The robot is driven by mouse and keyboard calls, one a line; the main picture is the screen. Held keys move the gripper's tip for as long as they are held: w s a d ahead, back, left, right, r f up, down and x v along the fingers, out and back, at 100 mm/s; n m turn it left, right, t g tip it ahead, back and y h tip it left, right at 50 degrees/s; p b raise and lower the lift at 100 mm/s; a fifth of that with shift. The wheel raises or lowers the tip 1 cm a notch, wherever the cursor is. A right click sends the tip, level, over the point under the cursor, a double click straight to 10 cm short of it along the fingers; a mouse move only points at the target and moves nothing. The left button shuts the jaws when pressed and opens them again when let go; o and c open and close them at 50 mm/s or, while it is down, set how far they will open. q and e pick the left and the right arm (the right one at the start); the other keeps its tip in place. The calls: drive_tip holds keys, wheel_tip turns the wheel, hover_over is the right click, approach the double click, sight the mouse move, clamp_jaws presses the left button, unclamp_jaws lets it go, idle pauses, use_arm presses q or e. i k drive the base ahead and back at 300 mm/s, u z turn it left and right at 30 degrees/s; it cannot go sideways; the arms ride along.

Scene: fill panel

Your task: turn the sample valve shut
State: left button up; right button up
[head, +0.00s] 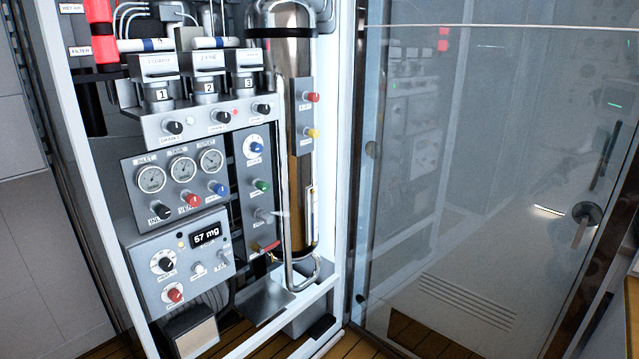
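A small valve with a red lever handle (268,248) and a brass-coloured body sits low on the panel, beside the foot of the tall steel cylinder (283,18). The lever lies sideways, tilted slightly up to the right. No readable label names it as the sample valve, and I cannot tell from its angle whether it is open or shut. A narrow panel (240,185) above it carries blue, green and grey knobs. Neither of my grippers shows in the head view.
A box with a "67 mg" display (206,235) and a gauge panel (150,207) are left of the valve. A glass door (470,180) with a round handle (586,213) fills the right.

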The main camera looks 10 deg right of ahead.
sight(265, 186)
drive_tip(key=u, duration=0.5)
drive_tip(key=i, duration=0.9)
drive_tip(key=z, duration=0.05)
